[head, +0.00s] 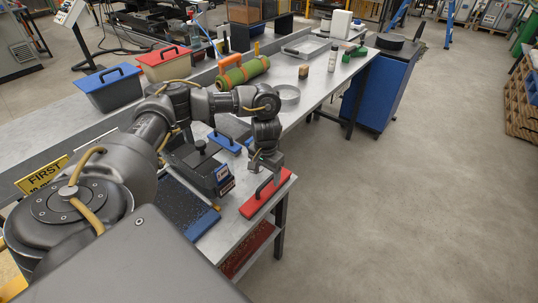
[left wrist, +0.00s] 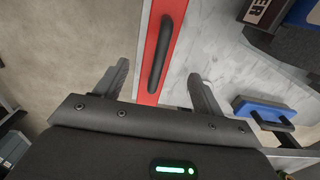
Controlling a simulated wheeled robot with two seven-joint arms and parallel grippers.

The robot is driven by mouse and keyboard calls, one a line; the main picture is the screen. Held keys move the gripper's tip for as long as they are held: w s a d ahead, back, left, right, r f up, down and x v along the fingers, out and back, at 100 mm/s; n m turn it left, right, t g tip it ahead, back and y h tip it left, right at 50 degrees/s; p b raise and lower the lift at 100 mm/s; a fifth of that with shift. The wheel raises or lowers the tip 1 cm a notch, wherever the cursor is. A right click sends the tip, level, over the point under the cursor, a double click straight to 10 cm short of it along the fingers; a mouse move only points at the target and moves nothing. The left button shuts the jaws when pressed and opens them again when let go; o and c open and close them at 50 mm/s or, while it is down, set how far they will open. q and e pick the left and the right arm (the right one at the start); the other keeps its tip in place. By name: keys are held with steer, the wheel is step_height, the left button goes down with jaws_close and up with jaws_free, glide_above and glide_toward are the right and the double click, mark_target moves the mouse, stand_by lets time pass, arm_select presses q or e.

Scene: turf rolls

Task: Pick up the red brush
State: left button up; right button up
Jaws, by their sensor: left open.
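The red brush (head: 270,197) lies at the near right corner of the metal bench, close to its edge. It is a long red block with a black bar handle on top. In the left wrist view the red brush (left wrist: 149,72) runs up the picture, its black handle (left wrist: 168,52) ahead of and between my fingers. My left gripper (head: 266,164) points down just over the brush's far part. In the left wrist view my left gripper (left wrist: 160,84) is open and empty, one finger on each side of the brush. My right gripper is not in view.
A blue brush (head: 224,142) lies farther back. A dark boxy device (head: 198,170) and a dark blue mat (head: 188,207) are left of the red brush. A green turf roll (head: 243,73) and lidded bins (head: 108,90) stand behind.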

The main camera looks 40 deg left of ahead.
mark_target(268, 188)
arm_select(q)
step_height(268, 188, down, 3)
steer(key=shift+w+a+f, duration=0.15)
steer(key=shift+f, duration=0.1)
steer(key=f, duration=0.1)
steer(key=f+p, duration=0.1)
steer(key=f, duration=0.3)
steer(key=shift+d, duration=0.3)
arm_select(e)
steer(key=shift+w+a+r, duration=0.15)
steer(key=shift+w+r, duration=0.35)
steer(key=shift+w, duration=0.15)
arm_select(q)
steer(key=c, duration=1)
steer(key=shift+c, duration=0.3)
steer(key=shift+r, duration=0.15)
